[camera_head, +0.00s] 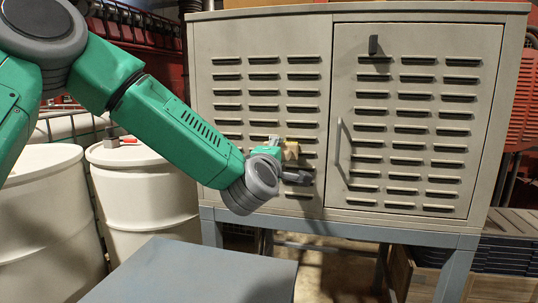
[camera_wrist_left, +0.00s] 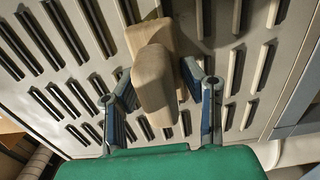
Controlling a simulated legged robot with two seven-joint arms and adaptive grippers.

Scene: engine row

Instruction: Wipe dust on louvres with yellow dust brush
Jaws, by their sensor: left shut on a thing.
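My left gripper (camera_head: 288,160) is in front of the lower part of the left door. It is shut on the yellow dust brush (camera_head: 291,150), which looks tan in the left wrist view (camera_wrist_left: 155,88). There, the brush's handle sits between the two fingers and its wider head lies against or very near the louvred panel; I cannot tell if it touches. Some louvres in that view (camera_wrist_left: 268,60) look tan, others dark. The bristles are hidden. My right gripper is out of view.
A grey flat surface (camera_head: 195,275) lies in front, below my left arm. White drums (camera_head: 150,190) stand at the left. The cabinet rests on a blue-grey stand (camera_head: 350,231). The right door has a vertical handle (camera_head: 338,142) that sticks out. Slatted dark crates (camera_head: 510,245) are at the right.

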